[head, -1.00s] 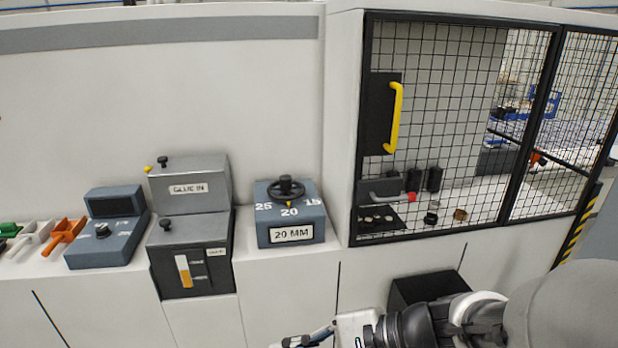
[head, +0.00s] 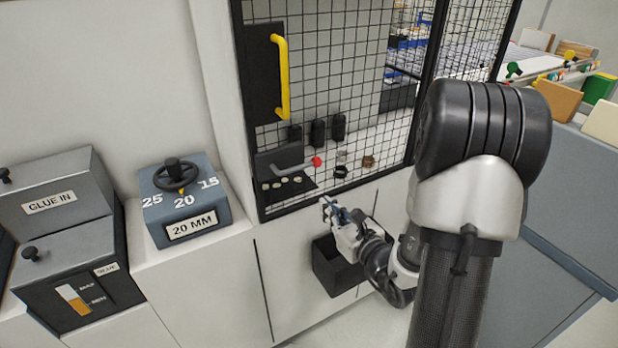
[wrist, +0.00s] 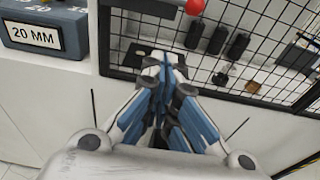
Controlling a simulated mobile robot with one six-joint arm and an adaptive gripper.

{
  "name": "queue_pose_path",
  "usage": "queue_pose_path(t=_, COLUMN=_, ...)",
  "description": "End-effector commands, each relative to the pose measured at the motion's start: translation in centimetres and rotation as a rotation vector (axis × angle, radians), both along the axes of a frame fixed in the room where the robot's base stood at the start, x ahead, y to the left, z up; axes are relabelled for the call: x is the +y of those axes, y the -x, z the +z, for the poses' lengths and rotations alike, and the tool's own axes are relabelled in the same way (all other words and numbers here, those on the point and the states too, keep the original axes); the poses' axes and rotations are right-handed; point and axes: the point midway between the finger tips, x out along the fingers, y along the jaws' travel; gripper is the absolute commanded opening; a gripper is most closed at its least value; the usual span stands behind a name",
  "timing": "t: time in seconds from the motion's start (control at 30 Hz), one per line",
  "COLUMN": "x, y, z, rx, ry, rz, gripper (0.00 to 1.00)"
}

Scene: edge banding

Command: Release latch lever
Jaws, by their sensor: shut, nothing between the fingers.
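The latch lever looks to be the grey bar with a red knob (head: 316,161) behind the black mesh guard; the red knob also shows at the top of the wrist view (wrist: 194,6). My gripper (head: 328,208) is just in front of the lower edge of the mesh, below and slightly right of the lever and apart from it. In the wrist view my gripper (wrist: 165,62) has its blue and grey fingers together with nothing between them. The fingers hide part of the guard's lower frame there.
A yellow handle (head: 283,78) is on the mesh door (head: 345,60). Several black cylinders (head: 317,132) stand inside. The blue 20 MM dial box (head: 190,225) and grey glue unit (head: 60,205) stand at the left.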

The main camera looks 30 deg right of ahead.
Motion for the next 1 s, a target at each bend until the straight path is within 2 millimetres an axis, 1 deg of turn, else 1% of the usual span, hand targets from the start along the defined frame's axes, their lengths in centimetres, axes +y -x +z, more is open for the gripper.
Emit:
queue_pose_path(t=0.17, x=0.1, y=-0.3, z=0.0, rx=0.0, ry=0.002, rz=0.003, gripper=0.0)
queue_pose_path(t=0.27, x=0.2, y=-1.1, z=-0.2, rx=0.0, ry=0.003, rz=0.006, gripper=0.0)
queue_pose_path(t=0.37, x=0.3, y=-2.7, z=-0.4, rx=-0.002, ry=0.003, rz=0.008, gripper=0.0)
queue_pose_path(t=0.6, x=0.5, y=-7.8, z=-1.2, rx=-0.002, ry=0.003, rz=0.008, gripper=0.0)
queue_pose_path(t=0.73, x=0.6, y=-10.4, z=-1.5, rx=-0.001, ry=0.002, rz=0.007, gripper=0.0)
queue_pose_path(t=0.8, x=0.4, y=-9.7, z=0.3, rx=-0.005, ry=0.004, rz=0.003, gripper=0.0)
queue_pose_path(t=0.9, x=0.4, y=-9.4, z=1.5, rx=-0.003, ry=0.004, rz=0.003, gripper=0.0)
queue_pose_path(t=1.0, x=0.4, y=-9.2, z=2.2, rx=-0.001, ry=0.002, rz=0.003, gripper=0.0)
